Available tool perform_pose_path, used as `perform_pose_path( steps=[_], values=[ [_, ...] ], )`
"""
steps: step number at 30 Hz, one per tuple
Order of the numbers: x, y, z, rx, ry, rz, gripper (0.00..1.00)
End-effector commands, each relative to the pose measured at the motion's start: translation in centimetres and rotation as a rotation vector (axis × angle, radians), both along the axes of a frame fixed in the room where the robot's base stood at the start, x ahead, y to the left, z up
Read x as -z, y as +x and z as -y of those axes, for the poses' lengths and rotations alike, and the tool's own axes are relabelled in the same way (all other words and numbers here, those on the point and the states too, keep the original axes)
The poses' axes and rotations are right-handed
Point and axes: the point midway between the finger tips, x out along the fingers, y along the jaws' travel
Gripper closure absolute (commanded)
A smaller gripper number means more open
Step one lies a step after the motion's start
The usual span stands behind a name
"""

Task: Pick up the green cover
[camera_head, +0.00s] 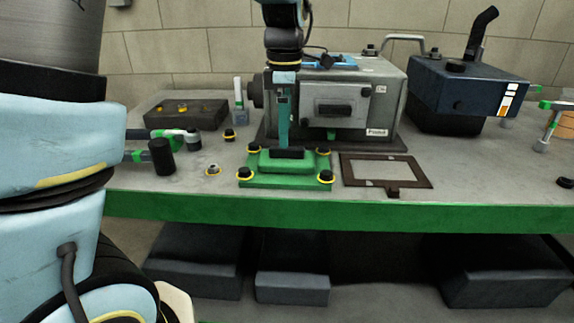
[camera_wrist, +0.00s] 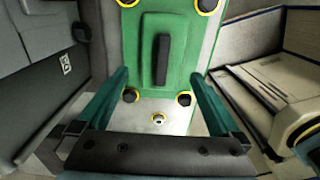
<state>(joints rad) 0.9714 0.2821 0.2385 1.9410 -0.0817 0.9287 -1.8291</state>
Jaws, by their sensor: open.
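The green cover (camera_head: 258,181) lies flat on the bench in front of the grey engine housing. It has a raised middle with a black bar handle (camera_head: 288,153) and black knobs in yellow rings at its corners. In the wrist view the cover (camera_wrist: 178,35) fills the upper middle, with its handle (camera_wrist: 162,60) upright in the picture. My gripper (camera_head: 284,146) points down over the cover, close to the handle. In the wrist view my gripper (camera_wrist: 161,80) is open, its teal fingers apart on either side of the handle. I cannot tell whether the fingertips touch the cover.
The grey housing (camera_head: 385,104) stands close behind the cover. A brown frame gasket (camera_head: 417,184) lies to the right. A small ringed nut (camera_head: 212,170) and a black cylinder (camera_head: 162,157) are to the left. The green bench edge (camera_head: 350,216) runs in front.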

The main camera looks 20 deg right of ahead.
Motion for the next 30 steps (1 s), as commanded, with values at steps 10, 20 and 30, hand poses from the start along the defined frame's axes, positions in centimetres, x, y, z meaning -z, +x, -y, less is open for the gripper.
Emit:
perform_pose_path(
  steps=[10, 20, 30],
  values=[
    [3.3, -0.4, 0.1, 0.001, 0.003, -0.003, 0.0],
    [6.2, -0.5, 0.3, 0.001, -0.001, 0.0, 0.0],
    [6.2, -0.4, 0.3, 0.001, -0.001, 0.0, 0.21]
  ],
)
